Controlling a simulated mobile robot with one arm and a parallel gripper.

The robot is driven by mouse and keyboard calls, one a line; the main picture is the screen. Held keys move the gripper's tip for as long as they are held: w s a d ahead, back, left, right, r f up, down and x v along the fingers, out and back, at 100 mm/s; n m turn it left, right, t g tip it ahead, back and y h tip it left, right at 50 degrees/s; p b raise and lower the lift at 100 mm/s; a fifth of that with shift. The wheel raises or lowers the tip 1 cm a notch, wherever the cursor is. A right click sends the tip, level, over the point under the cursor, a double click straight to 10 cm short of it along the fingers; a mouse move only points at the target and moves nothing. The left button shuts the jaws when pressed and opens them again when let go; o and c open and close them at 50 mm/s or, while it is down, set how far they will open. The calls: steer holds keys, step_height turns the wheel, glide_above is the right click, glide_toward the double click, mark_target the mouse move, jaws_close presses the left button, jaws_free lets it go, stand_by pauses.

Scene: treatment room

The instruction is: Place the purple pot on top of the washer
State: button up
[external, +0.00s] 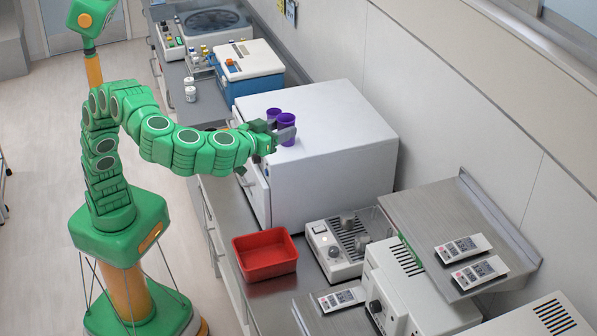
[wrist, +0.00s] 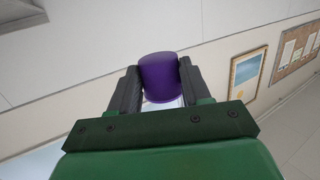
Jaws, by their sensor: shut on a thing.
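My gripper (external: 277,130) is shut on a purple pot (external: 287,119), with one finger crossing its near side. In the wrist view the pot (wrist: 160,78) sits between the two fingers of my gripper (wrist: 160,85). The held pot is upright over the left part of the top of the white box-shaped washer (external: 335,115). I cannot tell whether its base touches that top. A second purple shape (external: 273,113), apparently another pot, shows just behind it, partly hidden.
A red tray (external: 265,258) sits on the counter in front of the washer. A blue and white box (external: 248,65) stands behind it, with small bottles (external: 190,90) nearby. Instruments (external: 345,245) stand at the front right. The washer's right top is clear.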

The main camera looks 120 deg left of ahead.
steer(key=s+a, duration=0.5)
steer(key=a, duration=0.8)
steer(key=n+g, duration=0.2)
steer(key=g, duration=0.1)
glide_above(259, 109)
step_height(259, 109, down, 8)
steer(key=r, duration=0.1)
steer(key=shift+y, duration=0.4)
steer(key=shift+d+f, duration=0.1)
steer(key=shift+f, duration=4.5)
steer(key=shift+f, duration=0.15)
steer(key=o, duration=1)
